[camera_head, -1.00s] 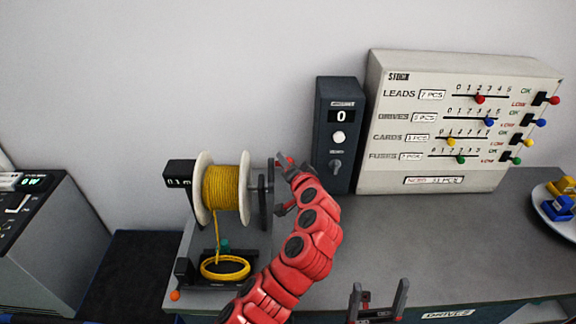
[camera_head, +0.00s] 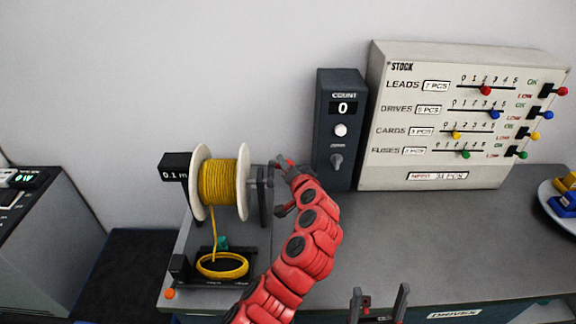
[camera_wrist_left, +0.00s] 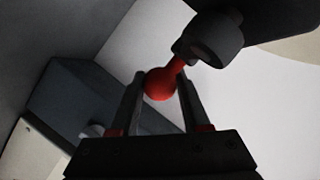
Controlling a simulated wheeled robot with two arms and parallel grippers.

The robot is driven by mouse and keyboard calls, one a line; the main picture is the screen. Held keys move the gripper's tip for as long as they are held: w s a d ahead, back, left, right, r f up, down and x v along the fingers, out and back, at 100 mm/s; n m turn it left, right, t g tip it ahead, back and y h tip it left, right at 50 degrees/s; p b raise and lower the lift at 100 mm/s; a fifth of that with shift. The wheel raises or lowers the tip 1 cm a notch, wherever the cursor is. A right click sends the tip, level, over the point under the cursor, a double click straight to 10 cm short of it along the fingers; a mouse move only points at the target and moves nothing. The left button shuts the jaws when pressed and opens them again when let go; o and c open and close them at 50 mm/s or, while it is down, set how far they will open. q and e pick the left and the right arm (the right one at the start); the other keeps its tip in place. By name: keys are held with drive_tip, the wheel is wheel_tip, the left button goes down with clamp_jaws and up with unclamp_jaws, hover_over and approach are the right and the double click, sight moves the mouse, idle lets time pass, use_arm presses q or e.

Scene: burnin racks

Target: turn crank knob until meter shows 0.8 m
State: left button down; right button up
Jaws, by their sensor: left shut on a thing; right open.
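A spool of yellow cord (camera_head: 219,184) with pale flanges stands on a dark stand at the left of the bench. The meter (camera_head: 175,174) beside it reads 0.1 m. The red ball-shaped crank knob (camera_wrist_left: 160,84) shows in the left wrist view between the fingers of my left gripper (camera_wrist_left: 157,92), which is shut on it. In the head view my left gripper (camera_head: 281,185) is at the crank side of the spool, and the knob is hidden there. My right gripper (camera_head: 379,304) is open and empty at the bottom edge of the view.
A coil of yellow cord (camera_head: 222,265) lies in a tray below the spool. A dark counter box (camera_head: 338,154) reading 0 and a beige stock panel (camera_head: 436,181) stand at the back. A plate (camera_head: 553,208) with blue and yellow pieces is at right. The bench middle is clear.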

use_arm(q)
drive_tip(key=shift+s+f+b, duration=0.2)
drive_tip(key=shift+f+b, duration=0.7)
drive_tip(key=shift+f, duration=0.2)
drive_tip(key=shift+s+f, duration=0.1)
drive_tip(key=shift+s, duration=0.05)
drive_tip(key=shift+f, duration=0.1)
drive_tip(key=shift+s+f+b, duration=0.85)
drive_tip(key=shift+f+b, duration=0.05)
drive_tip(key=shift+b, duration=0.05)
